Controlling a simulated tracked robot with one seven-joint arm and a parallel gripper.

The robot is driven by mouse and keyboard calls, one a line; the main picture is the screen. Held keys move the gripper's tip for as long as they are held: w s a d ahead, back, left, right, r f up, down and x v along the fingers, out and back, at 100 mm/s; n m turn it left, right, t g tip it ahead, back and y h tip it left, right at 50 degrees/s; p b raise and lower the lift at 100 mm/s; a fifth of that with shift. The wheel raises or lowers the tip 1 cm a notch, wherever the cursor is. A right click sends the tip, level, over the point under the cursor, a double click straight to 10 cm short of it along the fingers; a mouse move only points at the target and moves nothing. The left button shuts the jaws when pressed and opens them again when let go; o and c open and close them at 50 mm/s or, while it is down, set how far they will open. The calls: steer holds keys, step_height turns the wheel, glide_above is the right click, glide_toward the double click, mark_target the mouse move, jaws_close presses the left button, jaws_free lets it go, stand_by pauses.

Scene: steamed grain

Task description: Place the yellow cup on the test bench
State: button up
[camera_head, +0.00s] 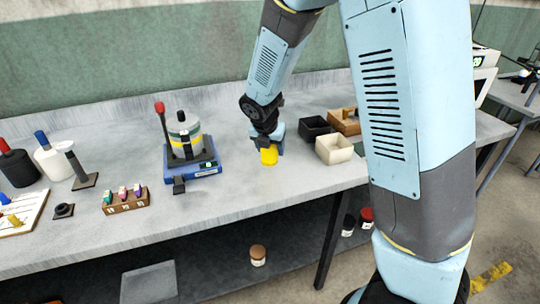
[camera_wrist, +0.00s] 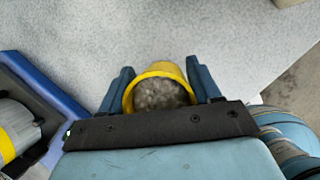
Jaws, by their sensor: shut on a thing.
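The yellow cup (camera_head: 269,156) is at my gripper's tip in the head view, over the grey test bench (camera_head: 255,185). My gripper (camera_head: 267,147) points down and is shut on it. In the wrist view the cup's yellow rim (camera_wrist: 160,68) sits between my gripper's two blue fingers (camera_wrist: 160,88). The cup holds a grey-brown grainy fill. The cup's lower part is hidden in the wrist view, and I cannot tell whether its base touches the bench.
A blue-based device (camera_head: 190,160) with a grey-yellow vessel stands left of the cup. A cream box (camera_head: 335,149), a black box (camera_head: 314,128) and a brown box (camera_head: 346,121) stand to the right. The bench in front of the cup is clear up to its front edge.

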mark_target(271, 154)
steer(key=shift+f, duration=1.6)
steer(key=o, duration=1.1)
